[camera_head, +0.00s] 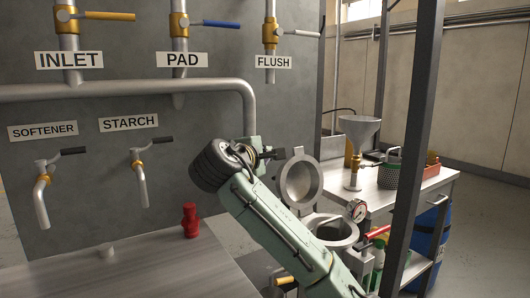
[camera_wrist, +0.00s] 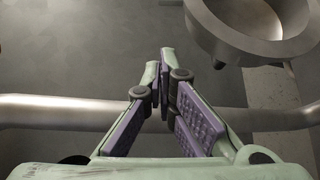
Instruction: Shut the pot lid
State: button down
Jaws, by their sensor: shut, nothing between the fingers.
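The pot (camera_head: 333,241) is a grey metal vessel with a round open mouth, at the lower middle right of the head view. Its round lid (camera_head: 299,180) stands raised, roughly upright, above and left of the mouth. My gripper (camera_head: 276,153) is just left of the lid's upper edge in the picture; I cannot tell if they touch. In the wrist view my gripper (camera_wrist: 163,70) is shut and empty, its fingertips together. A grey round hollow part at the upper right there, apparently the lid (camera_wrist: 220,32), is apart from the fingertips in the picture.
A pressure gauge (camera_head: 357,210) and a red handle (camera_head: 377,232) are right of the pot. A dark upright post (camera_head: 412,150) stands before a bench (camera_head: 385,197) with a funnel (camera_head: 359,128). A red object (camera_head: 190,220) stands on the left counter (camera_head: 140,268).

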aim_at(282, 165)
jog(key=p+x, duration=0.1)
jog(key=x, duration=0.5)
jog(key=shift+r, duration=0.1)
jog(key=s+d, duration=0.1)
jog(key=s+d+r+p, duration=0.1)
jog(key=s, duration=0.1)
jog(key=shift+s+d+f, duration=0.1)
jog(key=shift+s+d, duration=0.05)
jog(key=shift+s, duration=0.05)
